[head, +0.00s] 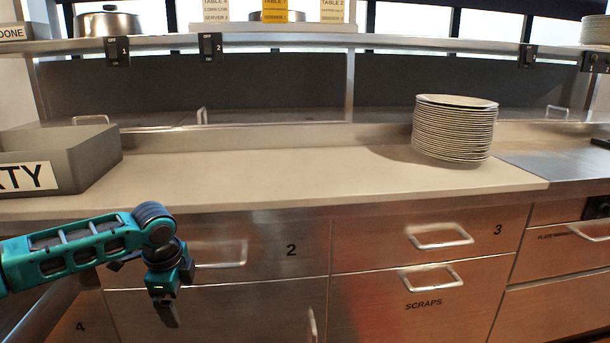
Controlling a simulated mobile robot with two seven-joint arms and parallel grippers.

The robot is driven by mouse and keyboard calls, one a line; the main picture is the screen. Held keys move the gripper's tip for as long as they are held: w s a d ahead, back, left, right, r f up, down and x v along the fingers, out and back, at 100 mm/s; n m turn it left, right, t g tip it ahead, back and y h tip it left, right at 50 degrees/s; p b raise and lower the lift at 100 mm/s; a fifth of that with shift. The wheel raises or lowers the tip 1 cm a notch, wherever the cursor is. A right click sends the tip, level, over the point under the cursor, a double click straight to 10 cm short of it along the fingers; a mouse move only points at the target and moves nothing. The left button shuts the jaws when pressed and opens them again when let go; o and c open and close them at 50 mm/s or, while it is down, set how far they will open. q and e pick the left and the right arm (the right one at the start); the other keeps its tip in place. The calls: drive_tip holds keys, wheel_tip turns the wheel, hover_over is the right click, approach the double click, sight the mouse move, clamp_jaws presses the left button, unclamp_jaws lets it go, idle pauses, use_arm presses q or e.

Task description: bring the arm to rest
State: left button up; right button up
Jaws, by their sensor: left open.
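My left arm comes in from the left, and my left gripper (166,312) hangs pointing down in front of the drawer marked 2 (291,250). It is below the level of the countertop (280,172) and holds nothing that I can see. The jaws are seen nearly edge-on, and they are open. Whether the gripper touches the drawer front I cannot tell. My right gripper is not in the head view.
A tall stack of plates (454,130) stands on the counter at the right. A grey bin (92,157) stands at the left. Drawers marked 3 (440,237) and SCRAPS (425,303) have protruding handles. The middle of the counter is clear.

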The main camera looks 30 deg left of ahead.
use_arm(q)
drive_tip(key=d+f+n+t+h, duration=0.1)
drive_tip(key=d+f+t+h, duration=0.15)
drive_tip(key=d+f, duration=1.1)
drive_tip(key=s+d+f+n+t+h, duration=0.1)
drive_tip(key=s+d+n+t, duration=0.15)
drive_tip(key=d, duration=0.55)
drive_tip(key=s+d+f+n+t+h, duration=0.1)
drive_tip(key=s+d+n+h, duration=0.15)
drive_tip(key=d, duration=0.55)
drive_tip(key=s+d+r+n+t+y, duration=0.2)
drive_tip(key=s+d+n+t, duration=0.1)
drive_tip(key=s+d, duration=0.1)
drive_tip(key=s+a+r+p, duration=0.1)
drive_tip(key=a+r+p, duration=0.2)
drive_tip(key=r+p, duration=0.7)
drive_tip(key=p, duration=0.4)
drive_tip(key=shift+a+n+y, duration=0.2)
drive_tip(key=shift+n+y, duration=0.1)
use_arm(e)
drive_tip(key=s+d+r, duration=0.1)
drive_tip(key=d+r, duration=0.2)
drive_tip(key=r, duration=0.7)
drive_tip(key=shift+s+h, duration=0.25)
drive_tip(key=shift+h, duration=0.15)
use_arm(q)
drive_tip(key=shift+f, duration=0.1)
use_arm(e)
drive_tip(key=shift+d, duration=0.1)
